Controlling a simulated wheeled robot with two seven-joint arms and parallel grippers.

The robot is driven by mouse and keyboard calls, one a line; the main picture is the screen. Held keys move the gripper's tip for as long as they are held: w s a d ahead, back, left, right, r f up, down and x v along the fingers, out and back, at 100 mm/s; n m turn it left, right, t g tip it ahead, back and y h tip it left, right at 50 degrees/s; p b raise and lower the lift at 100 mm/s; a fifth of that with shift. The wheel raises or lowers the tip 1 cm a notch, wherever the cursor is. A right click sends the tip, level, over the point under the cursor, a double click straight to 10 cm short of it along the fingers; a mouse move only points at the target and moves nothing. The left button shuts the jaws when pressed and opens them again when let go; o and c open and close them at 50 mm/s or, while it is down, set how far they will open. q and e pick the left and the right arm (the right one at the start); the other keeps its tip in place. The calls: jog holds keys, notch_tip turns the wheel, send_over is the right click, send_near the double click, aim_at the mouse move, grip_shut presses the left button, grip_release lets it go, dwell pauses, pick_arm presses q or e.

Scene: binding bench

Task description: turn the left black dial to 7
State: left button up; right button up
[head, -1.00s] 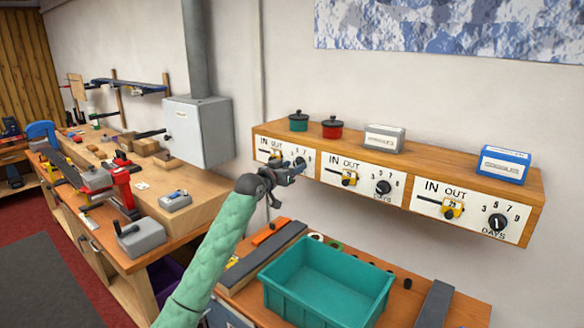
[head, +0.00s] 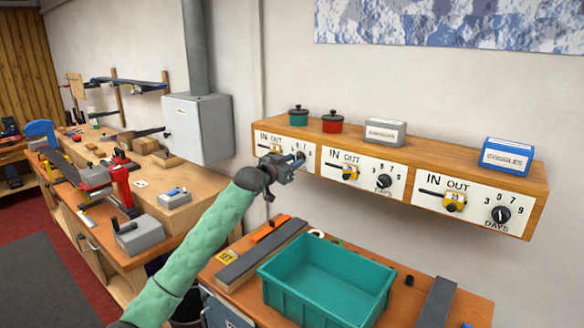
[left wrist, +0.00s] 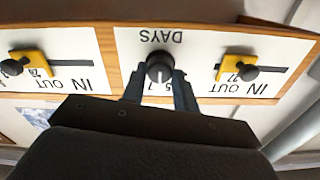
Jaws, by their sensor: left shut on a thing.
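The left black dial (left wrist: 159,68) sits on the white left panel, above the word DAYS in the head view; the left wrist view shows it upside down. My left gripper (left wrist: 160,88) is shut on this dial, with a finger on each side of it. A white mark shows on the dial's face, close to partly hidden numbers near 5 and 7; I cannot tell exactly which number it points at. In the head view my left gripper (head: 299,159) covers the dial on the left panel (head: 267,141). My right gripper is not in view.
The wooden shelf box (head: 541,198) also carries a middle dial (head: 384,181), a right dial (head: 501,214) and yellow sliders (head: 349,172). Pots and small boxes stand on top. A teal bin (head: 325,306) sits on the bench below. A grey cabinet (head: 200,130) hangs to the left.

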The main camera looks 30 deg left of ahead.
pick_arm(q)
jog(key=shift+f+m+b, duration=0.1)
jog(key=shift+m+b, duration=0.35)
jog(key=shift+m, duration=0.65)
jog(key=shift+m+b, duration=0.3)
jog(key=shift+m, duration=0.7)
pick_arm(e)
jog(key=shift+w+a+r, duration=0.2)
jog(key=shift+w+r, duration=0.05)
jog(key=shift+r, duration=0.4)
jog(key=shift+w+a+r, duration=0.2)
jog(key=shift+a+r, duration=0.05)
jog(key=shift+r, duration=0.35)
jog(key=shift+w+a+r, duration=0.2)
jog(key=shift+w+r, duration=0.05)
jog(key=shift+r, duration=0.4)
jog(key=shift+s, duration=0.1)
pick_arm(q)
jog(key=o, duration=1)
